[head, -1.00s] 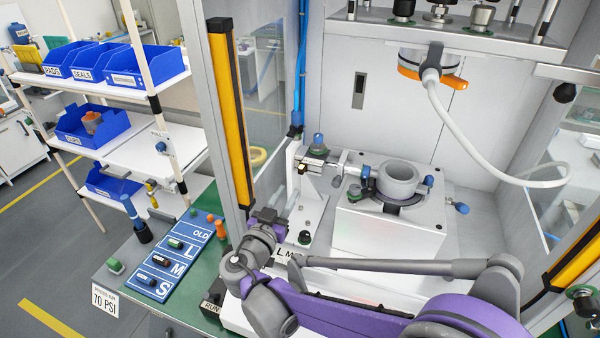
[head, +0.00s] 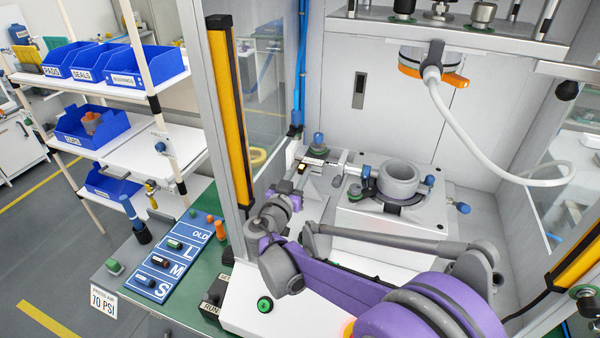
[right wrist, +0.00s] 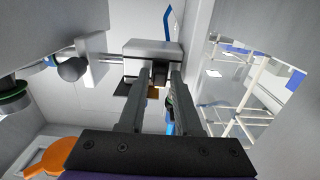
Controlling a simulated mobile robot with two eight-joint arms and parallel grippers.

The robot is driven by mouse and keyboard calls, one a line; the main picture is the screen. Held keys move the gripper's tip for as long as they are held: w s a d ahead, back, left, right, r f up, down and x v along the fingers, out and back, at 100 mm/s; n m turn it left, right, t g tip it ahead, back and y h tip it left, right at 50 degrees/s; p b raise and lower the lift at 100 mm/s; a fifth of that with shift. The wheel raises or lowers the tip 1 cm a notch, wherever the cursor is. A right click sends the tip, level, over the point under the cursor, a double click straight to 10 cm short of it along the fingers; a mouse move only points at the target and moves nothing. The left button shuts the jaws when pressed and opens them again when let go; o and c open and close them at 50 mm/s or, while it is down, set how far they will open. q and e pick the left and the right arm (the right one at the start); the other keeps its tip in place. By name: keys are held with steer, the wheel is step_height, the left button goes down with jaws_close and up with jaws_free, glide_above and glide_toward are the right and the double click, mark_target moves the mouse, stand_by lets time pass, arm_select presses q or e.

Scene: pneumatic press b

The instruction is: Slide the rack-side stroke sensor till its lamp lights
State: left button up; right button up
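The small silver cylinder (head: 318,155) lies across the left of the press bed, beside the white block. In the right wrist view its grey end body (right wrist: 152,52) is ahead of my fingers. A small dark piece, seemingly the rack-side stroke sensor (right wrist: 159,74), shows between the fingertips. A small yellow-orange patch (head: 302,169) shows there in the head view; I cannot tell whether it is a lit lamp. My right gripper (head: 299,182) is at the cylinder's near side. Its fingers (right wrist: 160,80) stand apart, with no clear grip on the piece. My left gripper is out of view.
The white fixture block (head: 390,222) with a grey ring (head: 398,178) stands right of the cylinder. A yellow-black post (head: 230,110) rises at left. A white hose (head: 470,135) hangs above. A blue size board (head: 175,257) and green button (head: 265,304) are nearer.

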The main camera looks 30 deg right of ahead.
jaws_close()
steer(key=shift+w+a, duration=0.1)
stand_by(0.5)
steer(key=shift+o, duration=1.7)
jaws_free()
